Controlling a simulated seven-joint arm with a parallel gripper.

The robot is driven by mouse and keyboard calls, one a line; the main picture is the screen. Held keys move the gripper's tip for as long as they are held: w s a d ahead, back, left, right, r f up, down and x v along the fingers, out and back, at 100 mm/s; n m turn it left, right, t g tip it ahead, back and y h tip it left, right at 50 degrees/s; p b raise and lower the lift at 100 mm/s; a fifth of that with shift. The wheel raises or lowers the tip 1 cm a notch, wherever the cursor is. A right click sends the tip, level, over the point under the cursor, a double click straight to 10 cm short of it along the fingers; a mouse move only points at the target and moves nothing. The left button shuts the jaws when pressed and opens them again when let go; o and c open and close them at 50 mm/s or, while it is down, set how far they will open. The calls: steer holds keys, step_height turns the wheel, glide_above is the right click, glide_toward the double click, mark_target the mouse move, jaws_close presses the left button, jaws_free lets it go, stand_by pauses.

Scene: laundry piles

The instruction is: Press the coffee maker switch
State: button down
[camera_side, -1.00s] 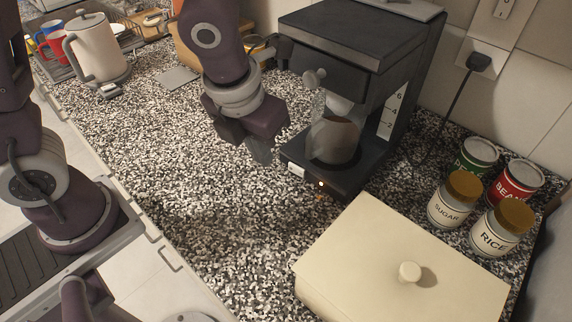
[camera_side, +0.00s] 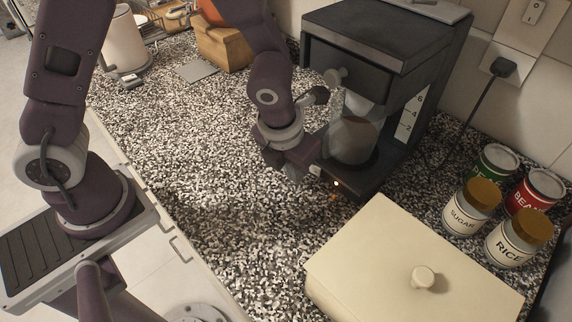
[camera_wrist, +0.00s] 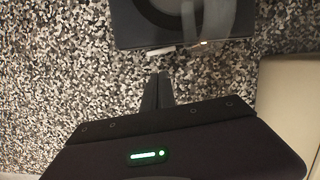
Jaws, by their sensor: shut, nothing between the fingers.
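The black coffee maker (camera_side: 385,62) stands on the speckled counter with a glass carafe (camera_side: 352,142) in it. Its small white switch (camera_side: 315,170) is at the left front corner of the base, beside a glowing orange light (camera_side: 336,184). In the wrist view the switch (camera_wrist: 162,50) shows on the near edge of the base. My gripper (camera_side: 291,172) is shut and empty, pointing down just left of the switch in the side view. In the wrist view its fingertips (camera_wrist: 159,75) are together a little below the switch, with a small gap between; their height above the counter is unclear.
A cream lidded box (camera_side: 400,262) sits at the front right. Jars and cans (camera_side: 500,195) stand to its right. A wooden block (camera_side: 222,45) and a kettle (camera_side: 122,40) are at the back left. The counter left of my gripper is clear.

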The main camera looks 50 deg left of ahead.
steer(key=shift+w+a, duration=0.15)
steer(key=shift+w, duration=0.9)
steer(key=shift+w+a+m, duration=0.1)
steer(key=shift+w+m, duration=0.15)
steer(key=shift+m, duration=0.05)
steer(key=shift+s+d, duration=0.25)
steer(key=shift+d, duration=0.6)
steer(key=shift+s, duration=0.1)
